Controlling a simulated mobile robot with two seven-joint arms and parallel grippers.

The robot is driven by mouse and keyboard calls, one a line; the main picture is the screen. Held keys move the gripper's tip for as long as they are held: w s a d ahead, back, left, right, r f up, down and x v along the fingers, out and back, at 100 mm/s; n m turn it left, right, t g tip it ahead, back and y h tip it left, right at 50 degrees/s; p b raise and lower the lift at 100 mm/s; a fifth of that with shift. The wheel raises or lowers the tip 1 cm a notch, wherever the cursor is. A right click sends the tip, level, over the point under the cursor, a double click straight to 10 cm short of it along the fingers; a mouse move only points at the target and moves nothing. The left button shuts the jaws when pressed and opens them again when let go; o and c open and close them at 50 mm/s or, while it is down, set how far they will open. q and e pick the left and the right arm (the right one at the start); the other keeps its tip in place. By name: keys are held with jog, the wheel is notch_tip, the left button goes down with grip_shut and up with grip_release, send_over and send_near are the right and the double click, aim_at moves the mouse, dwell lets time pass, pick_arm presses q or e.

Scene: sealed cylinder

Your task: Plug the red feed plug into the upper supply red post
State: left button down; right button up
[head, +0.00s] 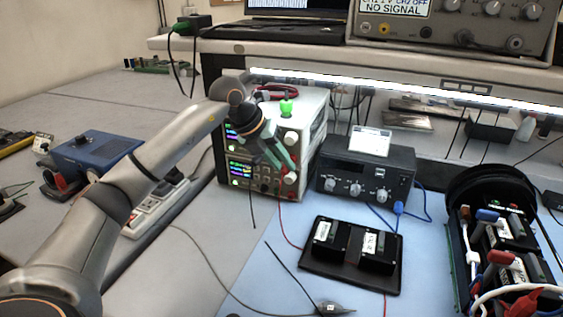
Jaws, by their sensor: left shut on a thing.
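My left gripper (277,160) comes in from the left and is in front of the two stacked supplies, its greenish fingers pointing down and right. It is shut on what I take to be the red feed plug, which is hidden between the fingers. A thin red lead (284,222) hangs below the fingers towards the black tray. The upper supply (308,126) is a white box with a lit display, partly covered by my gripper. Its red post cannot be made out behind the fingers. The lower supply (238,182) shows its display and terminals below. My right gripper is not in view.
A dark instrument (366,170) with knobs stands right of the supplies. A black tray (318,271) with two dark modules lies in front. An open black case (462,262) is at the right. A blue box (95,160) and a power strip (160,205) are left. Loose leads cross the mat.

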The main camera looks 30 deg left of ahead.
pick_arm(q)
jog(key=shift+w+a+r+p, duration=0.1)
jog(key=shift+w+a+p, duration=0.05)
jog(key=shift+w+p, duration=0.5)
dwell(0.8)
jog(key=c, duration=0.6)
grip_release()
jog(key=shift+s, duration=0.1)
jog(key=v, duration=1.2)
jog(key=shift+r, duration=0.25)
